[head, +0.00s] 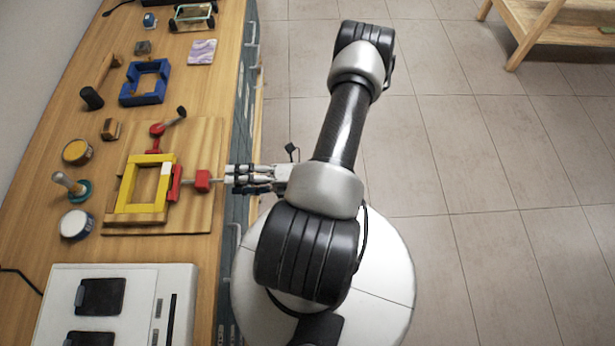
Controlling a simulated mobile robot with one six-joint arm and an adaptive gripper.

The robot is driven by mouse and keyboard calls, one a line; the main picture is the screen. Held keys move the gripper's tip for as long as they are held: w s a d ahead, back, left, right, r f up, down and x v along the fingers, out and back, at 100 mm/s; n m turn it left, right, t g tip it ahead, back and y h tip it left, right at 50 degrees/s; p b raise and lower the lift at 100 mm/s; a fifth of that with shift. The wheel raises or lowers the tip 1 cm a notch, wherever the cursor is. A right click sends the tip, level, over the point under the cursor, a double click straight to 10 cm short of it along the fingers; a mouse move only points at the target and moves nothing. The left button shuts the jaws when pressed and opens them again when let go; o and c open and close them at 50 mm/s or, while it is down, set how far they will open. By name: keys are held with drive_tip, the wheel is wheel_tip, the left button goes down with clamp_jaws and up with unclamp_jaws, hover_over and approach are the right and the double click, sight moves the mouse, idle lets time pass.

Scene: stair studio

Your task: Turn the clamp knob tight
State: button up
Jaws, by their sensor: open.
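The red clamp knob (202,180) sits at the end of a thin shaft on the right side of the wooden fixture board (190,217). The shaft runs left to a red clamp pad (174,184) beside a yellow frame (124,206). I cannot tell whether the pad touches the frame. My gripper (228,180) is open and points left, its fingertips just right of the knob. Whether the fingers reach around the knob is too small to tell. A red toggle piece with a dark-tipped lever (180,113) is above the frame.
A blue frame (128,87), round tins (77,151), a teal-based peg (81,191) and small blocks stand left of and above the board. A white device (168,275) fills the bench's near end. Open tiled floor lies right of the bench.

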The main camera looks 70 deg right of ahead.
drive_tip(key=n+b, duration=0.1)
drive_tip(key=n, duration=0.3)
drive_tip(key=shift+f, duration=0.15)
drive_tip(key=n+b, duration=0.2)
drive_tip(key=n, duration=0.2)
drive_tip(key=shift+f, duration=0.1)
drive_tip(key=n+b, duration=0.2)
drive_tip(key=n, duration=0.2)
drive_tip(key=shift+d, duration=0.1)
drive_tip(key=n+b, duration=0.3)
drive_tip(key=n, duration=0.1)
drive_tip(key=shift+f+n, duration=0.1)
drive_tip(key=shift+n, duration=0.2)
drive_tip(key=p+v, duration=0.3)
drive_tip(key=v, duration=1.4)
drive_tip(key=shift+r+p, duration=0.2)
drive_tip(key=shift+p, duration=0.2)
drive_tip(key=shift+s+d, duration=0.15)
drive_tip(key=shift+n, duration=0.3)
